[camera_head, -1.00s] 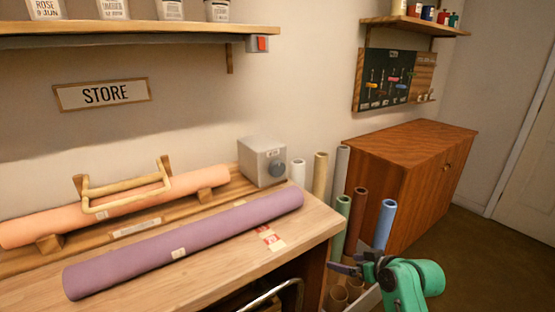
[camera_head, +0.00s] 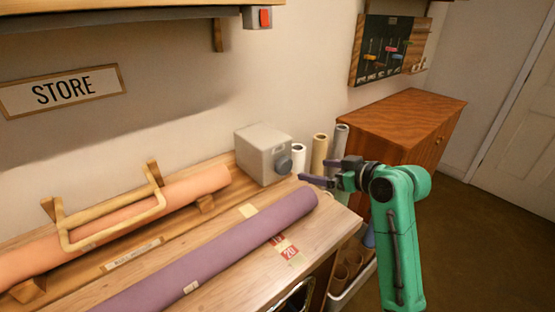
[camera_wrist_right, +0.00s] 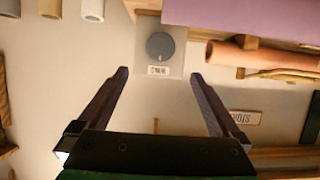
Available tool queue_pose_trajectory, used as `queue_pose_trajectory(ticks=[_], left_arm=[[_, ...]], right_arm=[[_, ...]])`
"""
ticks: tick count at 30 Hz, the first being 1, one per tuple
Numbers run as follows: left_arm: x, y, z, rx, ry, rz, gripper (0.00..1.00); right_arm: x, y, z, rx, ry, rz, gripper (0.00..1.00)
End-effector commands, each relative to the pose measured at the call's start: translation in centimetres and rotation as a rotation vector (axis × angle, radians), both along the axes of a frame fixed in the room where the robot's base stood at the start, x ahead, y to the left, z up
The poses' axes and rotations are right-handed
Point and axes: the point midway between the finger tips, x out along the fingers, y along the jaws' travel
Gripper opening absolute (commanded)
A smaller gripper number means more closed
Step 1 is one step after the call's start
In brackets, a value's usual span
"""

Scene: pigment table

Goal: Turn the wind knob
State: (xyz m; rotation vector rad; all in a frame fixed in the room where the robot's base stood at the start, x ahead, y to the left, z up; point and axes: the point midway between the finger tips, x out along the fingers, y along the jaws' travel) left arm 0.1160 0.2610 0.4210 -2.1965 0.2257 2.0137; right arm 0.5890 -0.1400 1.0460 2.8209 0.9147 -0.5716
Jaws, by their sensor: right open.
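The wind knob is a round grey dial (camera_head: 284,166) on the right-hand face of a light grey box (camera_head: 262,150) at the back of the workbench. In the right wrist view the knob (camera_wrist_right: 160,46) faces me, with a small white label (camera_wrist_right: 158,71) by it; its lettering is too small to read surely. My right gripper (camera_head: 316,172) is open and empty, just right of the knob and apart from it. In the wrist view the open fingers (camera_wrist_right: 160,74) point towards the box, with the knob beyond and between their tips. My left gripper is not in view.
A purple roll (camera_head: 230,245) lies along the bench (camera_head: 325,222), its end below the box. An orange roll (camera_head: 190,186) with a wooden handle frame (camera_head: 110,235) is at left. Upright rolls (camera_head: 319,153) stand behind my right gripper, near a wooden cabinet (camera_head: 400,120).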

Motion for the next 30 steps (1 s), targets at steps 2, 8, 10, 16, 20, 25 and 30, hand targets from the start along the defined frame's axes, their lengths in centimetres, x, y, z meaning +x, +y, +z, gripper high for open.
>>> queue_pose_trajectory(ticks=[2,8,10,16,20,25,30], left_arm=[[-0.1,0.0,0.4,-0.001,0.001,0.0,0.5],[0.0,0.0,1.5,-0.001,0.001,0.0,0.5],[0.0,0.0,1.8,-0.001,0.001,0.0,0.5],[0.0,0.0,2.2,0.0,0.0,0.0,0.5],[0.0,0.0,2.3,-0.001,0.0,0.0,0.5],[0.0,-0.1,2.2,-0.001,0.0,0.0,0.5],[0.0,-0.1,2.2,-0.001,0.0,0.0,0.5]], right_arm=[[0.9,0.8,-0.3,0.002,0.001,0.003,1.0],[4.8,3.7,-2.2,0.002,0.003,0.003,1.0],[6.2,4.8,-3.0,0.0,0.004,0.005,1.0],[9.3,6.9,-4.7,-0.001,0.001,0.002,1.0],[10.1,7.4,-5.2,-0.001,0.0,0.0,1.0],[10.3,7.5,-5.4,-0.001,-0.001,0.001,1.0],[10.2,7.5,-5.4,-0.002,0.0,0.001,0.69]])
